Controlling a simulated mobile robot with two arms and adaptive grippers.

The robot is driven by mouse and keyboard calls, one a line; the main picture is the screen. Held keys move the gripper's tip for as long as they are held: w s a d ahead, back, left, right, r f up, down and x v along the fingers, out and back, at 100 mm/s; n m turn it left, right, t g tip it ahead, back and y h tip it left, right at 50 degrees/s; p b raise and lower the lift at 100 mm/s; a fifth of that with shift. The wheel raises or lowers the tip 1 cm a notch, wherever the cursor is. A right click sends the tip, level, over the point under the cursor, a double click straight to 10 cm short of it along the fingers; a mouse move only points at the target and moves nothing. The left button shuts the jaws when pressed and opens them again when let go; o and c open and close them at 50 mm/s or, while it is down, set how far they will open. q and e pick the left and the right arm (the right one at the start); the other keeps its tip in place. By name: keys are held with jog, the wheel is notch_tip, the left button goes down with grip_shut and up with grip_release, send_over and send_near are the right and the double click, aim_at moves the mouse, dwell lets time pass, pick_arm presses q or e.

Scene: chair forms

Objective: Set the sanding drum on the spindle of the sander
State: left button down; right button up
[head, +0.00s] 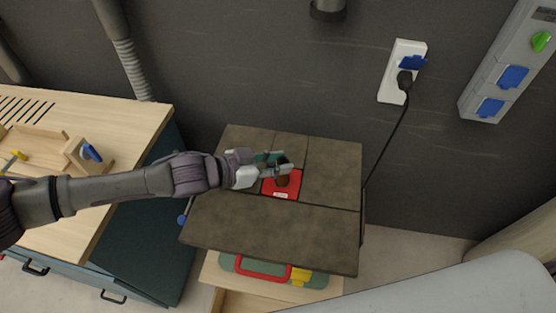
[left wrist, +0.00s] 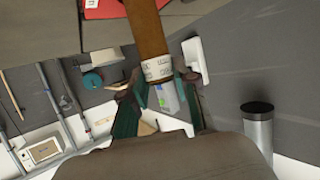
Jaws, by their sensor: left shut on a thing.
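The sanding drum is a brown cylinder (left wrist: 147,30) with a pale printed band at its near end in the left wrist view. In the head view its brown side (head: 283,181) shows just below my left fingers, over or on the red plate (head: 290,189). My left gripper (head: 280,165) is shut on the drum, its fingers at the printed band in the left wrist view (left wrist: 158,76). The sander's grey-brown tiled top (head: 270,222) surrounds the red plate. The spindle does not show. I cannot tell whether the drum is around it. My right gripper is not in view.
A wooden-topped workbench (head: 140,122) with tools stands at the left. A green case with a red handle (head: 262,268) lies on a shelf below the sander's front edge. A black cable runs from the wall socket (head: 402,70) down beside the sander. Most of the top is clear.

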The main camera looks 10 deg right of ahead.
pick_arm(q)
jog(key=shift+a, duration=0.1)
jog(key=shift+f+b, duration=0.6)
jog(key=shift+f, duration=0.85)
dwell(0.5)
jog(key=c, duration=0.8)
grip_release()
jog(key=shift+a+r, duration=0.1)
jog(key=shift+a, duration=0.1)
jog(key=v, duration=1.1)
jog(key=shift+s+a+r, duration=0.15)
jog(key=shift+a, duration=0.1)
